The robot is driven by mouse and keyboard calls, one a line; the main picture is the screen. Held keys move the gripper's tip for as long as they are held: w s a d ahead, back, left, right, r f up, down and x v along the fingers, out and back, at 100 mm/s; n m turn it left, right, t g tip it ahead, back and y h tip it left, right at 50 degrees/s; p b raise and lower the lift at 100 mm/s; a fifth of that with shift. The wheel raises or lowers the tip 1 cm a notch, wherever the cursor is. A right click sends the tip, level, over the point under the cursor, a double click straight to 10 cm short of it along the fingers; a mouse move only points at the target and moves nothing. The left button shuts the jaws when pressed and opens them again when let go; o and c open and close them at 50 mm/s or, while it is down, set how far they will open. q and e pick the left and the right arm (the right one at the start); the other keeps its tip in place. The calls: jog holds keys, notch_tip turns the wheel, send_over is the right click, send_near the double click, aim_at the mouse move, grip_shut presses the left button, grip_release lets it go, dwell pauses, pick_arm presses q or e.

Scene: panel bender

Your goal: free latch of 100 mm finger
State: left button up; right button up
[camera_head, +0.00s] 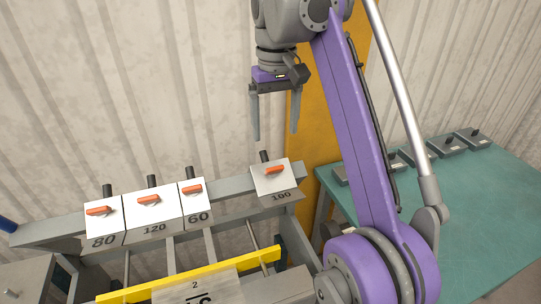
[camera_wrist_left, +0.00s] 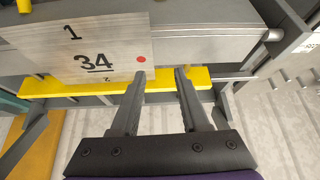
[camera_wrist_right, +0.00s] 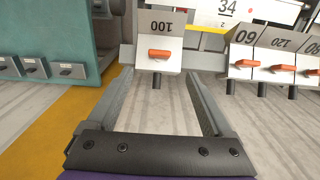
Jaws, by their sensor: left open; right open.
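The 100 mm finger (camera_head: 273,181) is a white block marked 100 on the grey rail, with an orange latch (camera_head: 274,170) on its face and a dark peg behind it. In the right wrist view the finger (camera_wrist_right: 167,57) and its latch (camera_wrist_right: 160,54) show upside down, ahead of and between the fingertips. My right gripper (camera_head: 274,136) is open and empty, above and behind the finger, pointing down, apart from it. My left gripper (camera_wrist_left: 164,74) is open and empty, in its own wrist view only, by a yellow bar (camera_wrist_left: 180,78) and a plate marked 34.
Fingers marked 80 (camera_head: 103,220), 120 (camera_head: 153,211) and 60 (camera_head: 196,201) stand left of the 100 on the rail (camera_head: 232,207), with a gap between. A green table (camera_head: 478,210) with several grey blocks is at the right. A yellow bar (camera_head: 180,278) crosses in front.

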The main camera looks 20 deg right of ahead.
aim_at(275, 167)
notch_tip(275, 167, down, 9)
jog(key=b, duration=0.3)
jog(key=shift+f, duration=0.1)
jog(key=shift+w+f, duration=0.1)
jog(key=shift+f, duration=0.3)
pick_arm(q)
jog(key=shift+g, duration=0.3)
jog(key=f, duration=0.1)
jog(key=s+f, duration=0.1)
jog(key=f, duration=0.1)
jog(key=s+f, duration=0.1)
jog(key=f, duration=0.1)
jog(key=shift+s+f, duration=0.15)
jog(key=shift+s, duration=0.05)
pick_arm(e)
grip_shut()
